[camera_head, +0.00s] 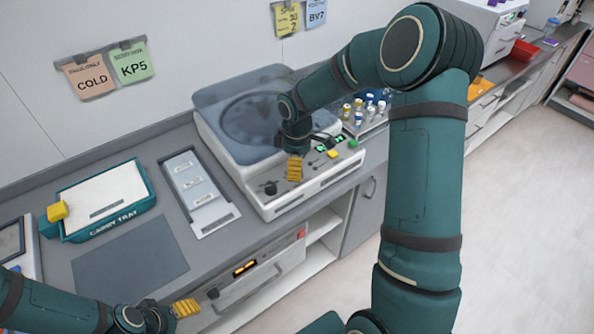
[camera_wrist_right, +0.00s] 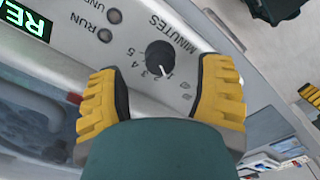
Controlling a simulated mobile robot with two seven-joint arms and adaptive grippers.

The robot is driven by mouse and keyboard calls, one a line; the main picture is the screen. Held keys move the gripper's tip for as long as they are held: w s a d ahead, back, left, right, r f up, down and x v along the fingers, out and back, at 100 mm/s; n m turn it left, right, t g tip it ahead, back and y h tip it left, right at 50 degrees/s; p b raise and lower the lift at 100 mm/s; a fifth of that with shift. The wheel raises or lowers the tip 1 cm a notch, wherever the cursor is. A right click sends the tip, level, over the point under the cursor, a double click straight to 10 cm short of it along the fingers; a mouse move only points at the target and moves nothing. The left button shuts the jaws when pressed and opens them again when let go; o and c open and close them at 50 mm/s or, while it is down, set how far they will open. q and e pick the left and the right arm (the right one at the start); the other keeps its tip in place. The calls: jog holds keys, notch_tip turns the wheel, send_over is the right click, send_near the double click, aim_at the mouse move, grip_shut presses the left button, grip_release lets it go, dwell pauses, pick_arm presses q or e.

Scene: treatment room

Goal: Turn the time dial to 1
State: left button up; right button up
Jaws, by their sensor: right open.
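The time dial (camera_wrist_right: 159,56) is a round black knob with a white pointer, on a pale panel marked MINUTES in the right wrist view. Its pointer is directed toward the low-number end of the scale; the exact figure is hard to read. My right gripper (camera_wrist_right: 161,82) is open, its yellow fingers apart on either side of the dial in that view, holding nothing. In the head view the right gripper (camera_head: 294,168) is above the machine's front panel, beside a black knob (camera_head: 270,188). My left gripper (camera_head: 185,308) is low in front of the counter; its opening is unclear.
The lidded machine (camera_head: 228,150) stands on the counter. Left of it are a grey tray (camera_head: 214,216), a teal carry tray (camera_head: 150,200) and a grey mat (camera_head: 130,265). Capped vials (camera_head: 358,117) stand behind the right arm. A drawer front (camera_head: 262,277) is below.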

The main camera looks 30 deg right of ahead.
notch_tip(320, 180, up, 9)
dwell(0.3)
pick_arm(q)
jog(key=shift+s, duration=0.1)
pick_arm(e)
jog(key=shift+s+f, duration=0.1)
jog(key=shift+s, duration=0.05)
